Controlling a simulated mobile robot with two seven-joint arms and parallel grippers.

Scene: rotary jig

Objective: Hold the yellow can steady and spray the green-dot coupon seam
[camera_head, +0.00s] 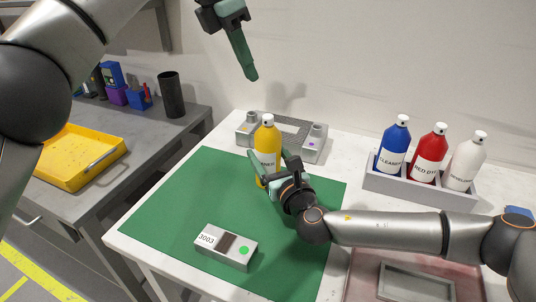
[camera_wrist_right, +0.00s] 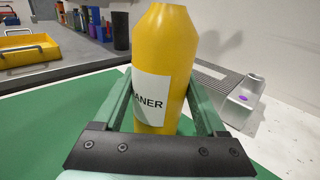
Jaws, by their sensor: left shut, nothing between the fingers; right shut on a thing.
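The yellow can (camera_head: 267,143) with a white nozzle stands upright near the back of the green mat (camera_head: 190,190). My right gripper (camera_head: 271,168) is shut on its lower body. In the right wrist view the can (camera_wrist_right: 172,50) sits between both fingers, its label showing "ANER"; its top is cut off. I cannot tell whether its base touches the mat. The coupon (camera_head: 226,247), a grey block marked 3003 with a dark strip and a green dot, lies at the mat's front. My left gripper (camera_head: 252,77) is shut and empty, pointing down, high above the table's back.
A grey rack (camera_head: 420,193) with blue, red and white cans (camera_head: 464,163) stands at the right. A grey perforated fixture (camera_head: 318,140) is behind the yellow can. A pinkish tray (camera_head: 365,285) with a grey frame lies front right. A side bench with a yellow tray (camera_head: 75,160) is left.

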